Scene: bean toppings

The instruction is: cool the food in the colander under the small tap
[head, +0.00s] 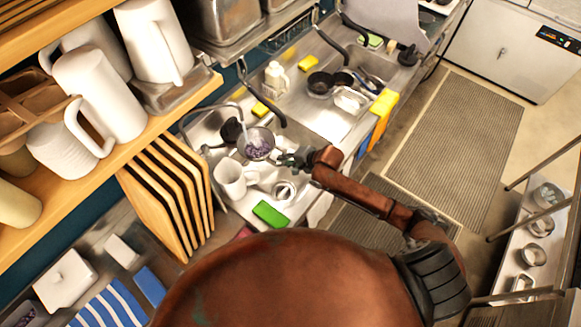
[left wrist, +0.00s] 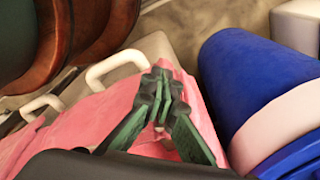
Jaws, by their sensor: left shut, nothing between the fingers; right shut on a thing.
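The colander (head: 268,136) holds purple food (head: 257,148) and is over the sink area in the head view. My right gripper (head: 284,158) is shut on the colander at its right side. The small tap (head: 212,107), with a thin curved spout, stands just left of the colander. A pale streak between spout and colander looks like running water, but it is too small to be sure. My left gripper (left wrist: 165,92) shows only in the left wrist view, shut and empty in front of a pink cloth (left wrist: 85,125).
A white pitcher (head: 232,180), a metal cup (head: 284,190) and a green sponge (head: 270,213) are near the colander. Wooden boards (head: 160,200) are at left. A blue roll-like object (left wrist: 245,80) is beside my left gripper.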

